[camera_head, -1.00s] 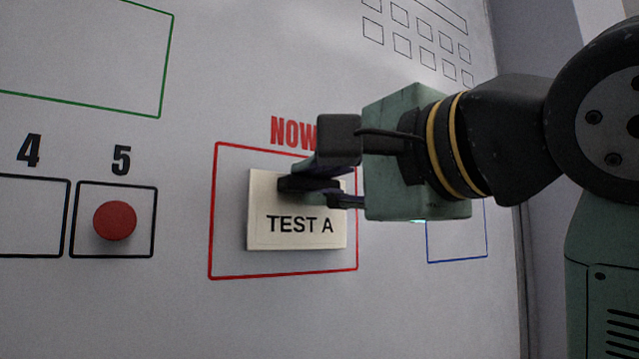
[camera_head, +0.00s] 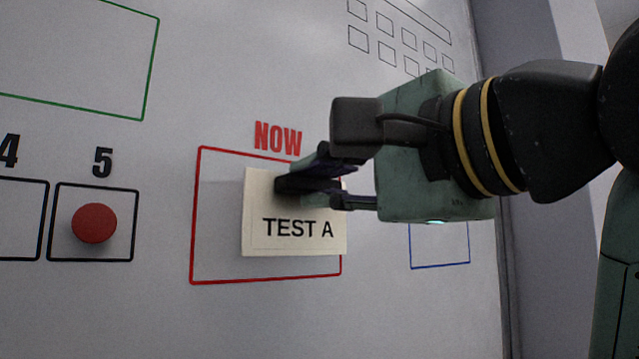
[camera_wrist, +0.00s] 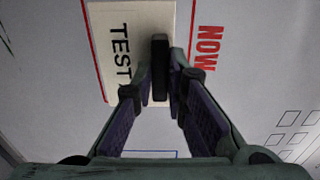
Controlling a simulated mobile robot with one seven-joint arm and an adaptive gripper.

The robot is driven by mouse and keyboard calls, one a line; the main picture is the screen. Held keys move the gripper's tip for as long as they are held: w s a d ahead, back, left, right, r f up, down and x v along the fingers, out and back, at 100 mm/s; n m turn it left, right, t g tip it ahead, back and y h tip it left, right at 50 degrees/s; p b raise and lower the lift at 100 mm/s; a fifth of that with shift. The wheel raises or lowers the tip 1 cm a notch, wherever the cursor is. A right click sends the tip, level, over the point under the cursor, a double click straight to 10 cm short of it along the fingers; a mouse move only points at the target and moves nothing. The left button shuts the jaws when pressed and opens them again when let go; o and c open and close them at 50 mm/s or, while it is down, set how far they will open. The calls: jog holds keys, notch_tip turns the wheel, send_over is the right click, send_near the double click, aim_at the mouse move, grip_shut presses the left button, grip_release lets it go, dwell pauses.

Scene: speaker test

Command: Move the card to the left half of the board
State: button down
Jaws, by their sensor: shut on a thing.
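The cream card (camera_head: 296,240) reads "TEST A" and has a dark handle near its top. My gripper (camera_head: 305,186) is shut on that handle. The card appears held slightly off the white board (camera_head: 160,315), in front of the red "NOW" frame, overlapping its right edge. In the wrist view the card (camera_wrist: 112,45) appears turned sideways, with its last letter hidden by a finger. There my gripper (camera_wrist: 160,85) has its fingertips on either side of the dark handle (camera_wrist: 160,60).
A round red magnet (camera_head: 94,223) sits in box 5, left of the red frame. An empty green frame (camera_head: 150,70) is at upper left. A blue frame (camera_head: 440,267) is right of the card, below my gripper. Small empty squares are at upper right.

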jog(key=shift+v, duration=1)
jog(key=shift+s+d, duration=0.2)
jog(key=shift+s, duration=0.05)
